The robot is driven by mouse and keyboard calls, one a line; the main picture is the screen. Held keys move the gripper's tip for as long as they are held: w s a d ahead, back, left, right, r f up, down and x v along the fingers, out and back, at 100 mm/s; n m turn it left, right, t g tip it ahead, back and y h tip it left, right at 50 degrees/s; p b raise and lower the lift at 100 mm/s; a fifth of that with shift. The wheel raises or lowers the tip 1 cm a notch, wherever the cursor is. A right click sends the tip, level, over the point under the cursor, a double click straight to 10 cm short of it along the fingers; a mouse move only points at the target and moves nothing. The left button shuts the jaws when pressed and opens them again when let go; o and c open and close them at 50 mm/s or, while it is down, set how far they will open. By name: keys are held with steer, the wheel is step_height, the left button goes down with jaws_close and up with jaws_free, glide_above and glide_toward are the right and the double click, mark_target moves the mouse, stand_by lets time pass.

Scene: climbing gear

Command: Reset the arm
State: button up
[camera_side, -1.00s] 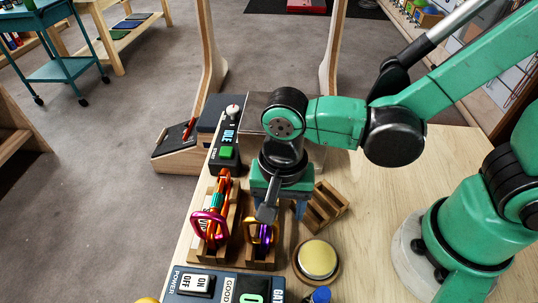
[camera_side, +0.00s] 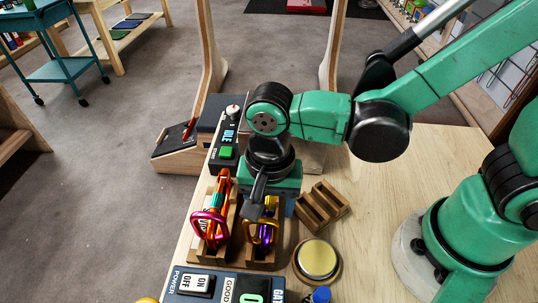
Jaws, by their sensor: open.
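My gripper (camera_side: 262,208) is at the end of the green and black arm, over the work table (camera_side: 400,225). It hangs just above and behind a wooden rack that holds a yellow and purple carabiner (camera_side: 262,232). Its fingers are partly hidden by its own body, and I cannot see anything held between them. To the left, a second wooden rack holds a magenta, orange and teal carabiner set (camera_side: 211,222).
An empty slotted wooden block (camera_side: 322,206) lies right of my gripper. A round yellow-topped button (camera_side: 317,259) sits in front of it. A power panel (camera_side: 195,283) is at the front, and a control box with a green button (camera_side: 226,152) is behind.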

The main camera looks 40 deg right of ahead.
steer(key=shift+r, duration=1.2)
steer(key=shift+s+d, duration=0.5)
steer(key=shift+s, duration=0.1)
steer(key=shift+f, duration=0.15)
steer(key=shift+f, duration=1.25)
steer(key=shift+w+a, duration=0.55)
steer(key=shift+r, duration=0.1)
